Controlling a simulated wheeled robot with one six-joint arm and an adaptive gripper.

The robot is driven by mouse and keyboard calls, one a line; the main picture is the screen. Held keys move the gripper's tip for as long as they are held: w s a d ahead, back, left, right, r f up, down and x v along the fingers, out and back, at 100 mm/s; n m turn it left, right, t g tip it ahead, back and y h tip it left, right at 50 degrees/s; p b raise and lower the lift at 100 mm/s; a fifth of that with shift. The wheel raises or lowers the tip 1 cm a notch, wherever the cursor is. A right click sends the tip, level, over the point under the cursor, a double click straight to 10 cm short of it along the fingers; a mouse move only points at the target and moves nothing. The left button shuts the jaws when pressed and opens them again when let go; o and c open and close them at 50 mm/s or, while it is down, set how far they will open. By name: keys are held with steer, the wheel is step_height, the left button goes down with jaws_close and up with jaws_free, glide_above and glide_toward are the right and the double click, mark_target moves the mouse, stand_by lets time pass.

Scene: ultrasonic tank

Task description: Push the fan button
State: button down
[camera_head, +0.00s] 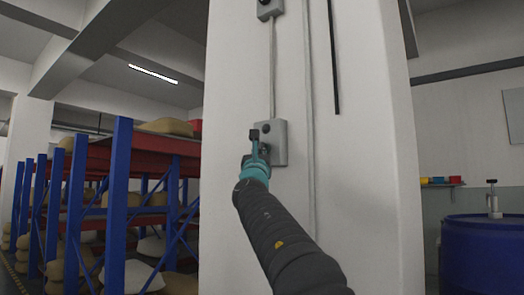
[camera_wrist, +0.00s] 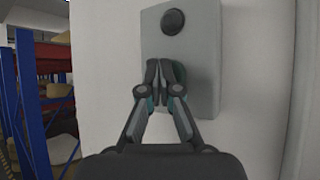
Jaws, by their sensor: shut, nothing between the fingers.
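A grey wall box (camera_head: 279,143) is fixed to the white pillar, and a dark round button (camera_head: 265,129) shows on its upper part. The wrist view shows the same box (camera_wrist: 205,50) with the black round button (camera_wrist: 173,22) near its top. My gripper (camera_head: 256,137) is in front of the box. In the wrist view my gripper (camera_wrist: 159,68) has its fingertips together and empty, below the button and slightly left of it. I cannot tell whether the fingertips touch the box. The fingers hide part of the box's lower face.
A second small grey box (camera_head: 268,8) sits higher on the white pillar (camera_head: 365,150), joined by a conduit. Blue and red shelving (camera_head: 117,190) with sacks stands to the left. A blue drum (camera_head: 480,255) stands at the right.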

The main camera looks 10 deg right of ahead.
steer(key=shift+a, duration=0.1)
steer(key=s+a, duration=0.4)
steer(key=shift+s+b, duration=0.15)
steer(key=shift+b, duration=0.3)
steer(key=shift+a, duration=0.1)
